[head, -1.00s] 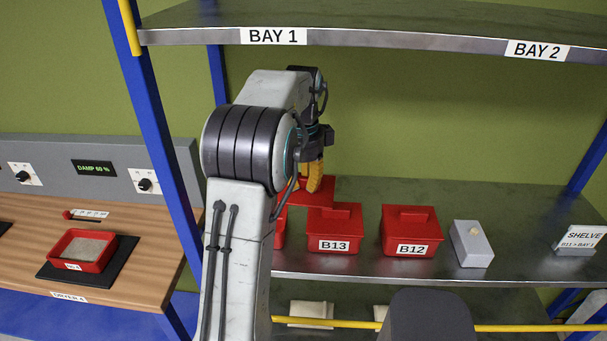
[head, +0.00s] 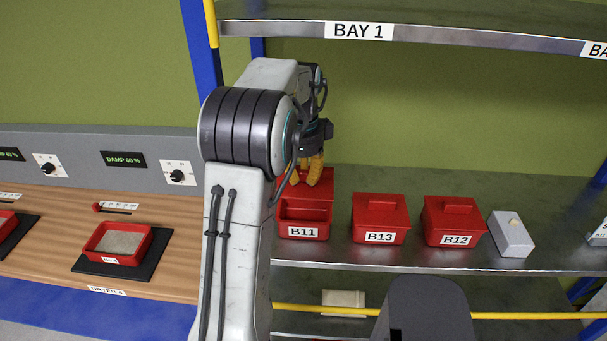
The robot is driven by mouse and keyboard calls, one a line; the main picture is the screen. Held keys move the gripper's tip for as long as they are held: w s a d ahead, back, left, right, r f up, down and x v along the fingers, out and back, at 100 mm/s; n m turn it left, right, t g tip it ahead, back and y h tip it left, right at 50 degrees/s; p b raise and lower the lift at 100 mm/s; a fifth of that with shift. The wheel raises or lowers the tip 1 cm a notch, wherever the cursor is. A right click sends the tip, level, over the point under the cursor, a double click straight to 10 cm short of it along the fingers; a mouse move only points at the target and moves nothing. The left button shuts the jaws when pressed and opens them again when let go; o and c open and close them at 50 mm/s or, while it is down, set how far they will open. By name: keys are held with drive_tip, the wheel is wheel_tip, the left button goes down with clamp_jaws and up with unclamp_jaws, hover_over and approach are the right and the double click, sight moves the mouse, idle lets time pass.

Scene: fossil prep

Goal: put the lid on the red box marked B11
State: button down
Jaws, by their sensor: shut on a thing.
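The red box marked B11 (head: 302,232) stands on the shelf just right of my arm, and its open inside shows. My gripper (head: 308,176) has yellow fingers and is shut on a red lid (head: 320,187). The lid appears above and toward the back of B11, and its left part is partly hidden by the fingers and my arm. I cannot tell whether the lid touches the box. The lid does not cover the front of the opening.
Red lidded boxes marked B13 (head: 380,220) and B12 (head: 455,222) stand to the right, then a grey block (head: 511,234). An upper shelf marked BAY 1 (head: 359,31) runs above. At left, a wooden bench (head: 60,210) holds a red tray (head: 118,242).

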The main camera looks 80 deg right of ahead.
sight(303, 185)
drive_tip(key=shift+f, duration=0.1)
drive_tip(key=shift+f+b, duration=1.7)
drive_tip(key=shift+f, duration=1.1)
drive_tip(key=shift+f, duration=0.2)
drive_tip(key=shift+f+b, duration=0.4)
drive_tip(key=shift+b, duration=0.05)
drive_tip(key=c, duration=1.1)
unclamp_jaws()
